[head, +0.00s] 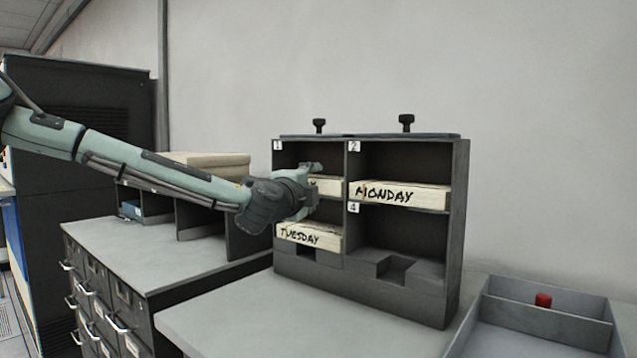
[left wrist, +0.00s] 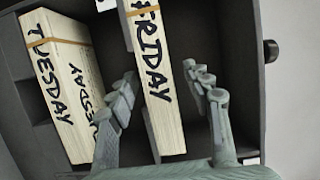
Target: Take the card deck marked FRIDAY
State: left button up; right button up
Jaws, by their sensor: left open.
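The FRIDAY deck (left wrist: 158,85) is a cream block with black lettering and an orange band. It lies between the two open fingers of my left gripper (left wrist: 165,93) in the left wrist view, with a visible gap on each side. In the head view this gripper (head: 312,180) is at the front of compartment 1 of a dark rack (head: 452,240), hiding most of the deck (head: 329,186) there, whose marking I cannot read in that view. My right gripper is not in view.
The MONDAY deck (head: 400,195) sits in compartment 2. The TUESDAY deck (head: 310,236) sits below my gripper. Compartment 4 is empty. A grey tray (head: 545,318) with a small red object (head: 543,300) stands at right. The grey tabletop (head: 300,325) before the rack is clear.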

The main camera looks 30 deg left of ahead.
pick_arm(q)
jog(key=shift+x, duration=1.55)
jog(key=shift+c, duration=0.6)
grip_shut()
